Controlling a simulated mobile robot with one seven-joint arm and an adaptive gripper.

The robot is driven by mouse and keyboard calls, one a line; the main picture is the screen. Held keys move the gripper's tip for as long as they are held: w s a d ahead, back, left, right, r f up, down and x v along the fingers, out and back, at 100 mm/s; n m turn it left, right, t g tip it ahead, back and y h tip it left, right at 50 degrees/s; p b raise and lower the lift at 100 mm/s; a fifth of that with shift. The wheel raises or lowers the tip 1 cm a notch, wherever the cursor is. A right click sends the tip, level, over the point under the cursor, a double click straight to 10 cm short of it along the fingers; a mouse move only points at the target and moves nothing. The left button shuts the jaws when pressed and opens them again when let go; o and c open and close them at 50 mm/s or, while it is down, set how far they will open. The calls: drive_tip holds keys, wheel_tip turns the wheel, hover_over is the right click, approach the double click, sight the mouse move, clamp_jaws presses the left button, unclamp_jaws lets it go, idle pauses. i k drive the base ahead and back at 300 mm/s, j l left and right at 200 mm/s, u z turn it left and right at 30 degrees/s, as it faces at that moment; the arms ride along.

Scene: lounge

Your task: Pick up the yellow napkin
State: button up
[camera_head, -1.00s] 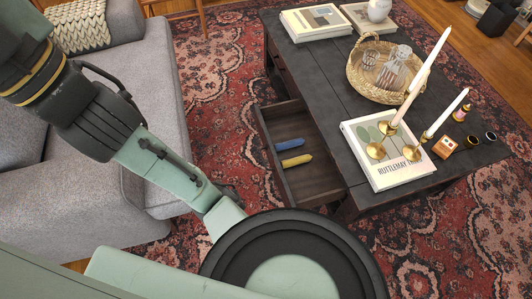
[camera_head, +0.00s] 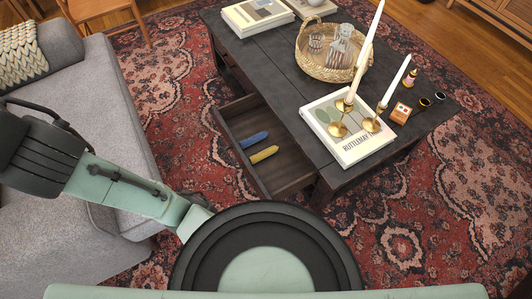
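A yellow rolled or folded piece (camera_head: 264,154), which looks like the yellow napkin, lies in the open drawer (camera_head: 284,186) of the dark coffee table (camera_head: 268,62). A similar blue piece (camera_head: 254,139) lies just behind it, close alongside. Both rest on the drawer floor with clear space around them. My arm crosses the lower left of the picture, over the grey sofa. My gripper is outside the picture, so its fingers and anything in them are hidden.
The table carries a wicker tray (camera_head: 311,69) with glassware, a large book (camera_head: 318,124) with brass candle holders and tall white candles, small bottles and more books. The grey sofa (camera_head: 95,100) stands left. Patterned rug (camera_head: 180,110) lies between sofa and table.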

sight(254, 158)
drive_tip(key=i+j+z, duration=0.15)
drive_tip(key=i+z, duration=0.2)
drive_tip(key=i+j+z, duration=0.4)
drive_tip(key=k+l, duration=0.1)
